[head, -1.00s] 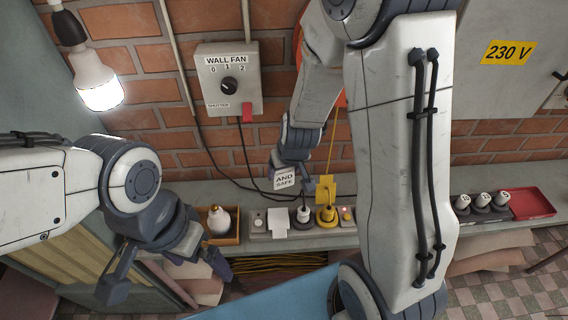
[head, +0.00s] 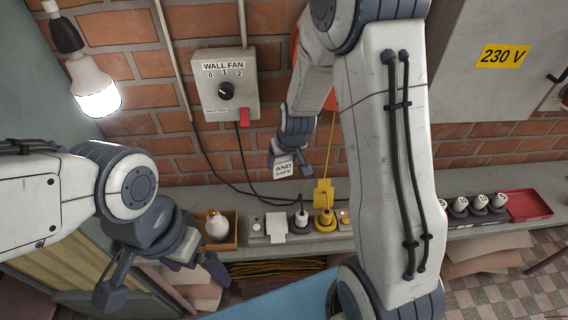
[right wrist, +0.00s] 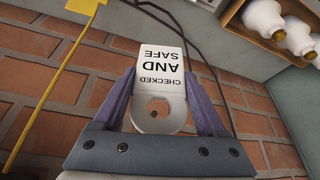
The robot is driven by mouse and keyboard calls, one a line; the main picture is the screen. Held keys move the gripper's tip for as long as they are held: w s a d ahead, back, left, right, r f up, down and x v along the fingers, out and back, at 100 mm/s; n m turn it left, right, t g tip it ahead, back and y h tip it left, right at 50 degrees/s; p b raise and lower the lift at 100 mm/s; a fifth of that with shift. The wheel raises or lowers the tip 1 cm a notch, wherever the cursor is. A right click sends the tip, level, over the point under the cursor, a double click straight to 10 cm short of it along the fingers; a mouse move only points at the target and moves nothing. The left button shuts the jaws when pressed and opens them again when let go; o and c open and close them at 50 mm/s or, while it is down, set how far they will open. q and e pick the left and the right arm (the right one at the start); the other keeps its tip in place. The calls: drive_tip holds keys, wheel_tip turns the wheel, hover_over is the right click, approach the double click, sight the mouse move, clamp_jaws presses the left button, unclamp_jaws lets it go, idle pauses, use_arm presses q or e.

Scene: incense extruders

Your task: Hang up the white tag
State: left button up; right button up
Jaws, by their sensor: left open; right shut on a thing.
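The white tag (head: 284,170) reads "CHECKED AND SAFE" in the right wrist view (right wrist: 160,68), where it appears upside down with a hole at its near end. My right gripper (head: 288,158) is shut on it around the holed end; the fingers (right wrist: 163,105) lie along both sides. The tag is in the air in front of the brick wall, above the bench's socket strip and below the wall fan box. My left gripper (head: 164,282) is open and empty at the lower left, in front of the bench. I cannot make out a hook for the tag.
The wall fan box (head: 226,86) has a knob and hanging cables. The socket strip (head: 258,239) holds plugs; a yellow tag (head: 323,191) with a cord is above it. A wooden box with a bulb (head: 217,226) and a red tray (head: 526,205) stand on the bench.

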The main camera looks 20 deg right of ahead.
drive_tip(key=shift+w+d+f, duration=0.15)
drive_tip(key=shift+w, duration=0.4)
drive_tip(key=shift+w+d+f, duration=0.1)
drive_tip(key=shift+w+d, duration=0.1)
drive_tip(key=shift+w, duration=0.4)
drive_tip(key=shift+w+d+f, duration=0.15)
drive_tip(key=shift+w, duration=0.4)
drive_tip(key=o, duration=1.3)
drive_tip(key=shift+c, duration=0.2)
drive_tip(key=v, duration=1)
drive_tip(key=shift+r+b, duration=0.25)
drive_tip(key=shift+b, duration=0.2)
drive_tip(key=shift+f, duration=0.1)
